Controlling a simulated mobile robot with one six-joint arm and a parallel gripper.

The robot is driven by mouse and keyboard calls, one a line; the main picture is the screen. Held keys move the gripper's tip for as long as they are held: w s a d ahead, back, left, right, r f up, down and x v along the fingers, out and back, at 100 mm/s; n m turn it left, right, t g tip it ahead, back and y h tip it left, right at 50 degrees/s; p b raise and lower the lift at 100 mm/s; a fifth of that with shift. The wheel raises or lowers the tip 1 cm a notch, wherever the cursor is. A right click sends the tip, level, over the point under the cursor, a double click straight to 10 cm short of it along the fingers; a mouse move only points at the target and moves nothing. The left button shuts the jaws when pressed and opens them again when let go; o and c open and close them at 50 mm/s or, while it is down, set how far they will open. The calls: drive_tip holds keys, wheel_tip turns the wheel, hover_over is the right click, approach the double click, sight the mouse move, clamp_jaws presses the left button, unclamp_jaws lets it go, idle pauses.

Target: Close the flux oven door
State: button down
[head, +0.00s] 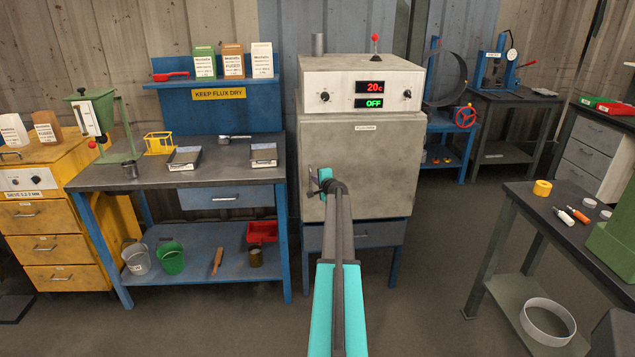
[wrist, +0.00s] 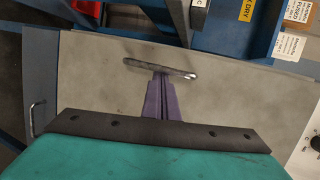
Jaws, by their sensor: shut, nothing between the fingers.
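The flux oven (head: 312,82) stands in the middle of the head view, with its plain grey door (head: 380,165) below the control panel. The door looks flush, or nearly flush, with the oven front; a small gap cannot be ruled out. My gripper (head: 325,182) is at the left side of the door, by the handle. In the wrist view my gripper's fingers (wrist: 159,80) are together and empty, with their tips at the metal door handle (wrist: 160,69). I cannot tell whether they touch it. My arm hides part of the door's lower half.
A blue workbench (head: 140,178) with a drawer, trays and a scoop stands left of the oven. A dark table (head: 550,215) with tape and small tools stands at the right. The floor (head: 430,290) between the oven and that table is clear.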

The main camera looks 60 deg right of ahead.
drive_tip(key=w+a+f+b+v, duration=0.1)
drive_tip(key=a+b+v, duration=0.1)
drive_tip(key=v, duration=1)
drive_tip(key=shift+s+a, duration=0.15)
drive_tip(key=shift+s, duration=0.05)
drive_tip(key=shift+w+a, duration=0.1)
idle(0.6)
